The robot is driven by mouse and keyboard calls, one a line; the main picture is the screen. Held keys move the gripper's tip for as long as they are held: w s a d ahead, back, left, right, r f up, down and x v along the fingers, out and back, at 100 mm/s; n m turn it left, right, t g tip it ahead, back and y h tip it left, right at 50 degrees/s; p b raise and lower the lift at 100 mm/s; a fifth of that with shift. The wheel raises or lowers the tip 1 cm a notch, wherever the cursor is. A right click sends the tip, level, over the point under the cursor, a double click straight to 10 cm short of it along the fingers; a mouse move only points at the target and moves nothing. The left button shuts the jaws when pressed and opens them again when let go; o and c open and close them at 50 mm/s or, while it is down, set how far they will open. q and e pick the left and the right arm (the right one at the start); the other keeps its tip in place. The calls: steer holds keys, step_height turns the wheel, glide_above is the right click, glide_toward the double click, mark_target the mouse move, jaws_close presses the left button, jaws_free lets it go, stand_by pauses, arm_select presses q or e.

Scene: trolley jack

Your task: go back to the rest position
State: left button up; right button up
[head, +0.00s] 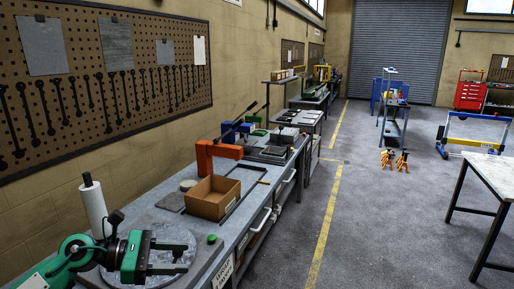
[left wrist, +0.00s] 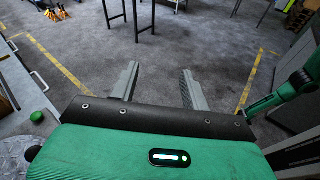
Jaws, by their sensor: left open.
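My left gripper (head: 182,258) is green with grey fingers and is at the lower left of the head view, over the near end of the long workbench (head: 232,238). It is open and empty. In the left wrist view its two fingers (left wrist: 160,72) stand apart with only grey floor seen between them. Part of a green arm of mine shows at the right edge of the left wrist view. My right gripper is not in view.
On the bench are a round grey plate (head: 150,262), a white roll (head: 94,208), an open cardboard box (head: 212,198) and an orange tool (head: 218,152). Orange stands (head: 394,160) are on the floor. A table (head: 492,172) stands at right. The middle floor is clear.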

arm_select(q)
steer(key=s+a+f+m+t+y, duration=0.25)
steer(key=f+m+y, duration=0.25)
steer(key=m, duration=0.5)
steer(key=s+a+f+m+t+y, duration=0.2)
steer(key=f+m+t+y, duration=0.25)
steer(key=m, duration=0.55)
steer(key=s+a+f+m+t+y, duration=0.25)
steer(key=f+m+y, duration=0.35)
steer(key=m, duration=0.4)
steer(key=s+d+f+n+g, duration=0.2)
steer(key=s+f+n+g, duration=0.3)
steer(key=s, duration=0.5)
steer(key=s+d+f+n+g, duration=0.1)
steer(key=s+f+n+g, duration=0.3)
steer(key=s+f, duration=0.55)
step_height(320, 180, down, 33)
steer(key=s+m+g+b, duration=0.1)
steer(key=s+g+b, duration=0.1)
steer(key=g+b, duration=0.15)
steer(key=s+a+f+b, duration=0.1)
steer(key=s+f+b, duration=0.1)
steer(key=s+f, duration=0.7)
steer(key=s+a+f+b, duration=0.2)
steer(key=s+f, duration=0.8)
steer(key=f, duration=0.4)
steer(key=shift+s+a+f+h, duration=0.15)
steer(key=shift+f+h, duration=0.2)
